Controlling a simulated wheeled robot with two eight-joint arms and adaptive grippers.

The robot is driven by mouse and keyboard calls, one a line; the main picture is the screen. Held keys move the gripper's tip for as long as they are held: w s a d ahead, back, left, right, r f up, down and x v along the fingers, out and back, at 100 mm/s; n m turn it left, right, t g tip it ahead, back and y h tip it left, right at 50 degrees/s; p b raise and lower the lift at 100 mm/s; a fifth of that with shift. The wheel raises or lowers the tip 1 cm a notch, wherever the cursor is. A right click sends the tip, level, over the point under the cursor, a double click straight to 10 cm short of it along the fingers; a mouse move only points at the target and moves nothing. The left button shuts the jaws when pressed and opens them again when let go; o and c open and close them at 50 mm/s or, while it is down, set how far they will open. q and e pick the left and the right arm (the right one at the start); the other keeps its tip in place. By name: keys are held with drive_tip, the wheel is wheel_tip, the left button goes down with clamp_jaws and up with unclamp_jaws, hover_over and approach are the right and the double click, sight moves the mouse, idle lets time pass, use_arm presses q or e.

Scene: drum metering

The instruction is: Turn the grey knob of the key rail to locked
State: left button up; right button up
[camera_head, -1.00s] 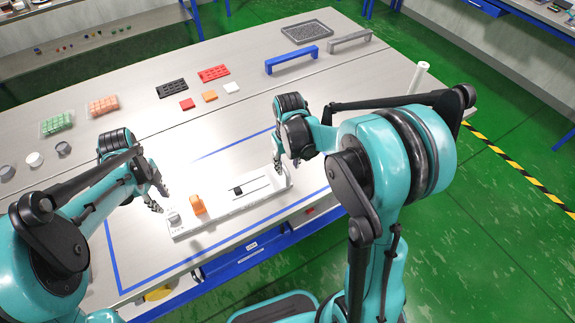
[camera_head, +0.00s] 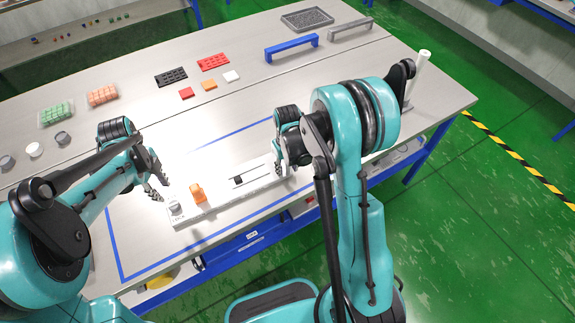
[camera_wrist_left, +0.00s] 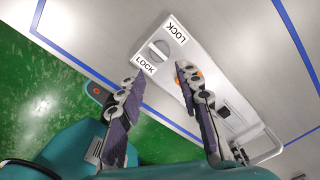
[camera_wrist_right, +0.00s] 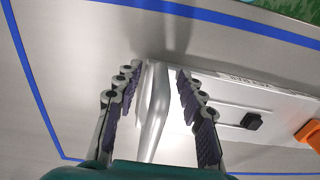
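The key rail (camera_head: 222,205) is a long pale plate on the table. Its grey knob (camera_wrist_left: 158,48) is at the left end in the head view, between two "LOCK" labels in the left wrist view. An orange knob (camera_head: 197,193) and a black slider (camera_head: 238,180) sit further along. My left gripper (camera_wrist_left: 160,74) is open and empty, its fingertips short of the grey knob and apart from it. My right gripper (camera_wrist_right: 158,76) is open at the rail's other end, its fingers on either side of a grey bar handle (camera_wrist_right: 153,100). Contact with the handle cannot be told.
Blue tape (camera_head: 121,250) outlines the area around the rail. Behind are red, orange and white squares, black and red trays (camera_head: 171,76), a blue handle (camera_head: 292,48) and a grey handle. Grey and white round pieces (camera_head: 35,150) stand at the left. A white cylinder (camera_head: 421,66) stands at right.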

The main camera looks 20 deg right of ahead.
sight(173, 205)
clamp_jaws()
use_arm(q)
drive_tip(key=o, duration=0.4)
wheel_tip(173, 205, down, 10)
drive_tip(key=n, duration=0.3)
drive_tip(key=shift+n, duration=0.3)
drive_tip(key=c, duration=1.1)
